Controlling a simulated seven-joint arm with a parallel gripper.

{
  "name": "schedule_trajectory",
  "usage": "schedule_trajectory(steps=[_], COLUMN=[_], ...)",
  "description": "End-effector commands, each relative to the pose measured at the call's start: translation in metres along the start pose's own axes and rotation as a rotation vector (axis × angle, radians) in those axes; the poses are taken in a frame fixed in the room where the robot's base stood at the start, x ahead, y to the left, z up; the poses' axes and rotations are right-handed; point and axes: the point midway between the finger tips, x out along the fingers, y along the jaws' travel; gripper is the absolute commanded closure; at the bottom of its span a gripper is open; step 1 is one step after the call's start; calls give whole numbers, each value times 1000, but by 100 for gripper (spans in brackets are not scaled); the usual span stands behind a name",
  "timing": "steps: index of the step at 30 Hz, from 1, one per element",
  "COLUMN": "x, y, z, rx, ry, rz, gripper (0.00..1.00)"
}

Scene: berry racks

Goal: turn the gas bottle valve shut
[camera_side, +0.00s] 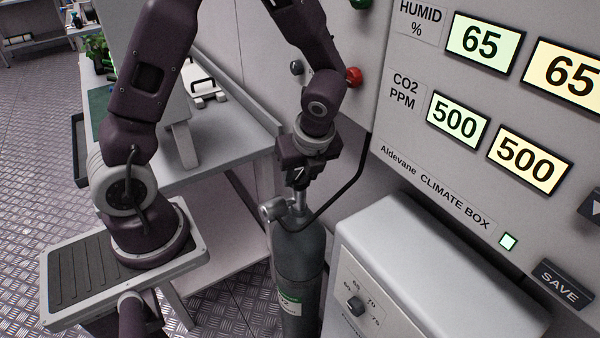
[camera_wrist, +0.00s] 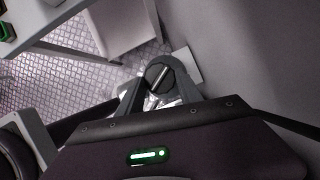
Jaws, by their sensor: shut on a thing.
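The gas bottle (camera_side: 298,262) is a grey upright cylinder with a green and white label, standing beside the climate box. My gripper (camera_side: 298,187) is at the top of the bottle, pointing down, shut on the valve. In the side view my fingers mostly hide the valve handle; the metal valve neck (camera_side: 299,204) shows just below them. In the wrist view my gripper (camera_wrist: 160,88) has a dark round knob, the valve (camera_wrist: 158,75), with a light bar across it, between its fingertips. I cannot tell how far the valve is turned.
A black hose (camera_side: 345,190) runs from the bottle top up along the wall. A light grey box with a dial (camera_side: 357,306) stands close to the right of the bottle. The climate box panel (camera_side: 440,165) is behind it. A grey table (camera_side: 222,150) is to the left.

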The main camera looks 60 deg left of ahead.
Motion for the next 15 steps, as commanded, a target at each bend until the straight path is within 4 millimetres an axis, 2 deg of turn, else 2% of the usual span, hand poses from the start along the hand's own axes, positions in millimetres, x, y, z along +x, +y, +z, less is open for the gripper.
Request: schedule_trajectory(steps=[15], x=[1], y=[0], z=[1], rx=[-59], ry=[-1], rz=[27], gripper=[98])
